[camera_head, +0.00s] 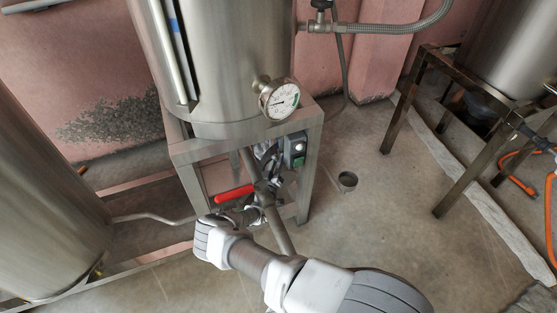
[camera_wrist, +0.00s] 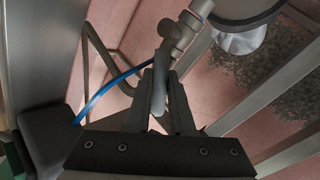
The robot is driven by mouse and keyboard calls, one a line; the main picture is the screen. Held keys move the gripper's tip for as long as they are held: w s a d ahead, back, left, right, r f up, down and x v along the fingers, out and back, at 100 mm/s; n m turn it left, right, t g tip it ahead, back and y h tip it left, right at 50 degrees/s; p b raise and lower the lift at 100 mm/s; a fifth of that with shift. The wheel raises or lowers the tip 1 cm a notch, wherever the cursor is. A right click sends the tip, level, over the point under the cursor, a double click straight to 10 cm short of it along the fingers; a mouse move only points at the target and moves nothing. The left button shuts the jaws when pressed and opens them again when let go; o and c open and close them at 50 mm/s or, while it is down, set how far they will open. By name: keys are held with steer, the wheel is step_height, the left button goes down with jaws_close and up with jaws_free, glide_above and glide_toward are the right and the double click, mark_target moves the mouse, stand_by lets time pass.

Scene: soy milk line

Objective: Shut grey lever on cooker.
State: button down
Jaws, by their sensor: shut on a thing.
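The cooker (camera_head: 215,60) is an upright steel tank on a square metal stand, with a round dial gauge on its front. In the wrist view my gripper (camera_wrist: 160,78) has its two dark fingers closed around a grey lever (camera_wrist: 158,98). The lever hangs from a grey valve (camera_wrist: 181,33) on a pipe, and its lower end lies between the fingers. In the head view my arm reaches in from the lower right to under the cooker. The lever and fingertips are hard to make out there among the pipes and arm parts.
A red handle (camera_head: 234,194) sits beside my wrist under the cooker. A control box (camera_head: 295,149) with a green switch is on the stand's right. A blue hose (camera_wrist: 108,90) runs close by the fingers. A steel tank (camera_head: 40,200) stands at left; open floor lies right.

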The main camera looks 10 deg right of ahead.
steer(key=shift+s+a+f+n+t, duration=0.1)
steer(key=shift+a+f+n+t, duration=0.2)
steer(key=shift+n, duration=0.2)
steer(key=shift+a+f+n+t, duration=0.15)
steer(key=shift+a+n+t, duration=0.05)
steer(key=shift+n+t, duration=0.25)
steer(key=c, duration=0.8)
jaws_free()
steer(key=shift+s, duration=0.1)
